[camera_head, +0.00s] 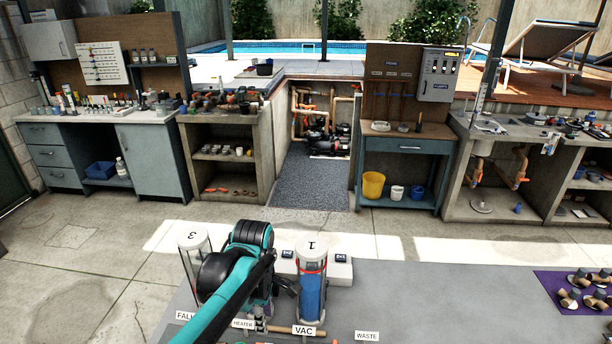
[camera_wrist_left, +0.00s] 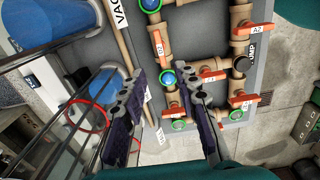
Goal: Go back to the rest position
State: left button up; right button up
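My left arm reaches in from the bottom of the head view, and its dark left gripper (camera_head: 288,284) is beside the clear cylinder marked 1 (camera_head: 311,255). In the left wrist view the left gripper (camera_wrist_left: 164,76) has its two fingers wide apart, with nothing held between them. Behind the fingers show brown pipes (camera_wrist_left: 195,38) with orange-handled valves (camera_wrist_left: 208,65) and blue round parts with green rings (camera_wrist_left: 168,80). I cannot tell whether the fingers touch anything. My right gripper shows in neither view.
The grey worktop (camera_head: 430,300) is mostly bare right of the cylinder. A purple mat (camera_head: 556,284) with pipe fittings lies at its right end. A clear cylinder marked 3 (camera_head: 193,246) stands left of my arm. Benches line the back beyond open floor (camera_head: 110,240).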

pick_arm(q)
jog(key=s+a+f+m+t+b, duration=0.1)
jog(key=s+a+m+t, duration=0.1)
jog(key=s+m, duration=0.3)
jog(key=s+a+f+m+t+b, duration=0.1)
jog(key=s+m+t, duration=0.4)
jog(key=m, duration=0.7)
jog(key=shift+s+a+f+b, duration=0.15)
jog(key=shift+a+f+b, duration=0.2)
jog(key=shift+a, duration=0.5)
jog(key=shift+r, duration=0.1)
